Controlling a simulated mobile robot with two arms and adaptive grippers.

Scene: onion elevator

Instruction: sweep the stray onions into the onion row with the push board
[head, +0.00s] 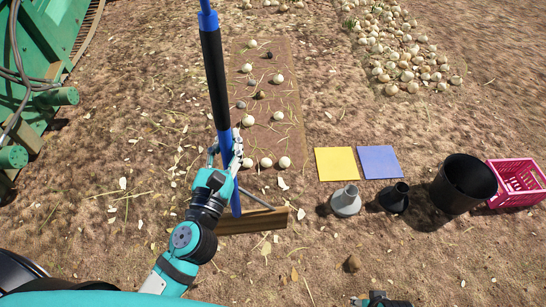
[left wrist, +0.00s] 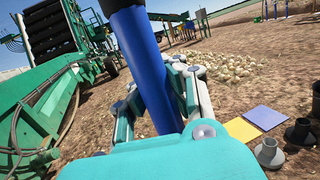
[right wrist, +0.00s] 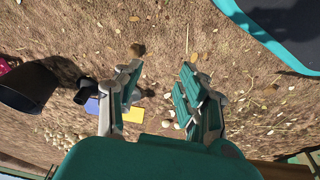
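My left gripper (head: 232,148) is shut on the blue pole of the push board (head: 250,221), which also fills the middle of the left wrist view (left wrist: 146,65). The pole stands steeply up, with a black grip sleeve above my fingers. The wooden board is low at the near end of a brown strip (head: 262,100); I cannot tell if it touches the ground. Several pale stray onions (head: 285,162) lie on the strip, some just beyond the board, with a few dark lumps among them. The onion row (head: 405,62) lies at the upper right. My right gripper (right wrist: 160,78) is open and empty.
A yellow square (head: 336,163) and a blue square (head: 378,161) lie right of the strip. Two cones, one grey (head: 346,201) and one black (head: 394,199), a black bucket (head: 464,184) and a pink crate (head: 518,182) stand near. Green machinery (head: 50,40) is at left.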

